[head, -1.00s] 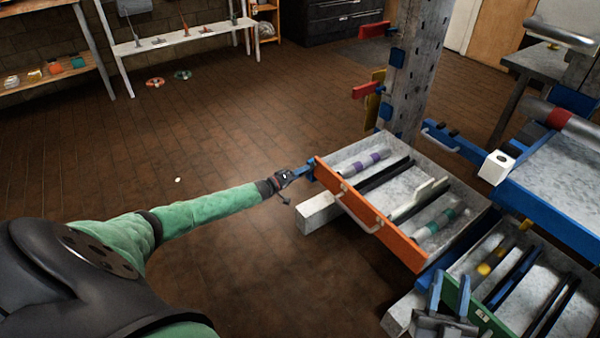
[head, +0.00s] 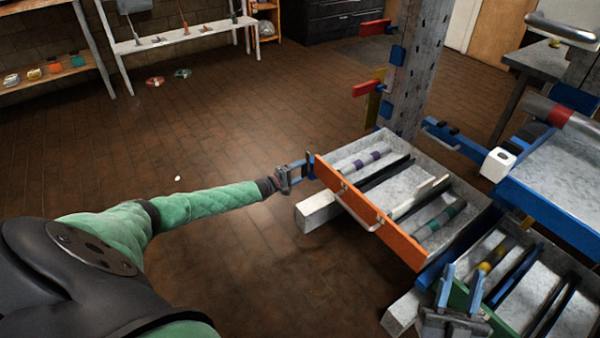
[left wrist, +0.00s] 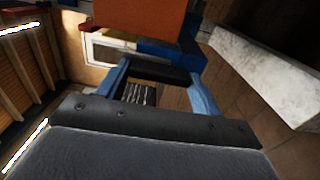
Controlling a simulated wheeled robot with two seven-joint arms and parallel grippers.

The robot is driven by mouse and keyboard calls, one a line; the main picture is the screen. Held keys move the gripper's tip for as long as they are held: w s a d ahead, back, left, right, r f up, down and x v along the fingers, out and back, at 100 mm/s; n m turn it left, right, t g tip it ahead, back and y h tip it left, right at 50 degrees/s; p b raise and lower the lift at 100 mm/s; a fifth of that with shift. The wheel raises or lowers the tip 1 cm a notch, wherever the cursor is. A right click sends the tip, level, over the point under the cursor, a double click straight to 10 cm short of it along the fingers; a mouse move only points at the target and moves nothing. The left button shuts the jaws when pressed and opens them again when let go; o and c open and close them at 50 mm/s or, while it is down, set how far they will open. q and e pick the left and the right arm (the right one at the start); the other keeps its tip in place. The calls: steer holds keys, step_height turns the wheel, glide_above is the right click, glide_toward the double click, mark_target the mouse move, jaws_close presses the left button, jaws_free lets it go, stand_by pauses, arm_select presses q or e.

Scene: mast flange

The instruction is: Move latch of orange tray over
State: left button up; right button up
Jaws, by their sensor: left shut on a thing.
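The orange tray (head: 385,230) has an orange front panel with a pale handle. Its latch (head: 311,166), a small blue part, sits at the panel's far left end. In the left wrist view the orange panel (left wrist: 140,15) is above, with the blue and black latch (left wrist: 165,72) below it. My left gripper (head: 306,169) is at the latch. In the left wrist view its blue fingers (left wrist: 162,82) stand on either side of the latch's black part, shut on it. My right gripper (head: 462,276) has its fingers apart and is empty, in front of the green-fronted tray.
The orange tray holds bars with purple and teal bands. The green-fronted tray (head: 498,318) is at the lower right and a blue-fronted tray (head: 550,212) at the right. A perforated post (head: 416,75) stands behind. A pale beam (head: 318,212) juts out below the latch.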

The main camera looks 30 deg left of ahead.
arm_select(q)
steer(key=shift+a, duration=0.1)
arm_select(e)
steer(key=shift+r, duration=0.15)
arm_select(q)
steer(key=o, duration=1.4)
arm_select(e)
steer(key=shift+f, duration=0.25)
arm_select(q)
steer(key=shift+s, duration=0.1)
steer(key=p+v, duration=0.1)
steer(key=v, duration=0.6)
steer(key=shift+s, duration=0.3)
arm_select(e)
steer(key=w+a+f+g+h, duration=0.1)
steer(key=w+f+g, duration=0.2)
steer(key=f, duration=0.7)
steer(key=shift+a+g, duration=0.15)
steer(key=shift+g, duration=0.35)
arm_select(q)
steer(key=shift+a, duration=0.15)
arm_select(e)
steer(key=shift+w, duration=0.1)
